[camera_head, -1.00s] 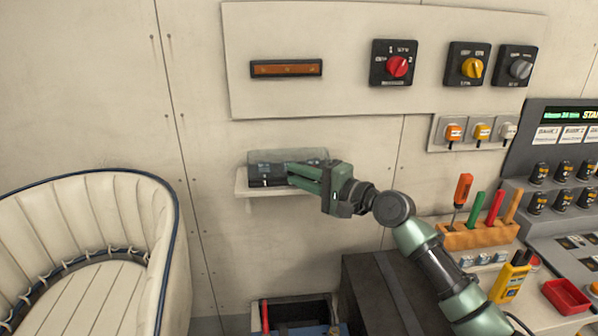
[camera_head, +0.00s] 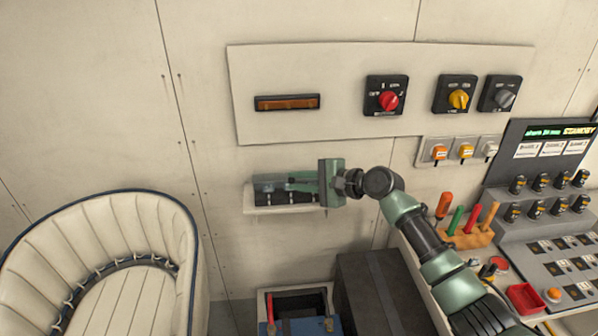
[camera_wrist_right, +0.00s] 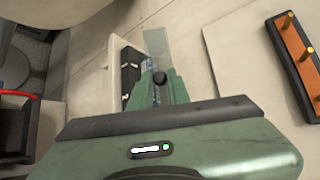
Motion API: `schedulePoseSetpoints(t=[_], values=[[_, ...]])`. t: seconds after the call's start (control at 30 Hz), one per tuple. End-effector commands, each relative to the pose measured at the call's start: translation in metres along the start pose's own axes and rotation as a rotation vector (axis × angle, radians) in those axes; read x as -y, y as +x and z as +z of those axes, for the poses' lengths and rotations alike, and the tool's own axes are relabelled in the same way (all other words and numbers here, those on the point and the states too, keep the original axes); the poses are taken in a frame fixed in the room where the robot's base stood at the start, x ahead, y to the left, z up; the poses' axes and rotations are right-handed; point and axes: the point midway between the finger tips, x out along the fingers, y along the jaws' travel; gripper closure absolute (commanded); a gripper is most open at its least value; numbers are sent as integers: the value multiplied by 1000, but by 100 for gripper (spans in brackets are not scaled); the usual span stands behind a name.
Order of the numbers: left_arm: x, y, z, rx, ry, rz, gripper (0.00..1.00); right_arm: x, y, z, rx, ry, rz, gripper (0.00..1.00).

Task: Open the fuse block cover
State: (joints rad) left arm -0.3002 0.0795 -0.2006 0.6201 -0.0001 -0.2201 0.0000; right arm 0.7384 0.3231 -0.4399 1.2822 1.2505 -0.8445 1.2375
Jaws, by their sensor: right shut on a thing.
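The fuse block (camera_head: 268,190) is a dark unit on a small pale wall shelf (camera_head: 285,210), below the switch panel. In the right wrist view the dark fuse block (camera_wrist_right: 130,75) shows beyond the fingers. Its clear cover (camera_wrist_right: 157,42) shows as a pale see-through panel there, apparently raised beside the block; its exact angle is hard to tell. My right gripper (camera_head: 300,185) reaches in from the right, its fingers shut on the cover's edge. The fingers (camera_wrist_right: 160,82) hide the gripped part. My left gripper is not in view.
A wall panel with an orange-brown strip (camera_head: 287,103) and rotary switches (camera_head: 388,98) is above the shelf. A cushioned seat (camera_head: 105,250) stands at lower left. A dark box (camera_head: 375,285) and open crate (camera_head: 298,290) are below. Tools and a console (camera_head: 540,240) are at right.

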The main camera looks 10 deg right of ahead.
Motion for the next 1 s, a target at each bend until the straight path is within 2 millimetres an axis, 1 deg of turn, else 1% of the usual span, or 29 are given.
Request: schedulePoseSetpoints(t=[0.03, 0.23, 0.4, 0.8, 0.83, 0.87, 0.9, 1.0], values=[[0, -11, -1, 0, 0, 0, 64, 9, -2, 3, 1, 12, 10, 100], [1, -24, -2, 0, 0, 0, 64, 12, -2, 2, 1, 50, 47, 100], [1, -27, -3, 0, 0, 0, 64, 13, -1, 2, 1, 64, 61, 100], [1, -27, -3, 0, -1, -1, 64, 12, -1, 1, 1, 67, 65, 100], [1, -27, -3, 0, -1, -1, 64, 12, -1, 1, 1, 67, 65, 80], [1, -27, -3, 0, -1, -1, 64, 12, -1, 1, 1, 67, 66, 72], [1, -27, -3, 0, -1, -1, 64, 12, -1, 1, 1, 67, 66, 61], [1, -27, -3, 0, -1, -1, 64, 11, -1, 1, 1, 66, 66, 61]])
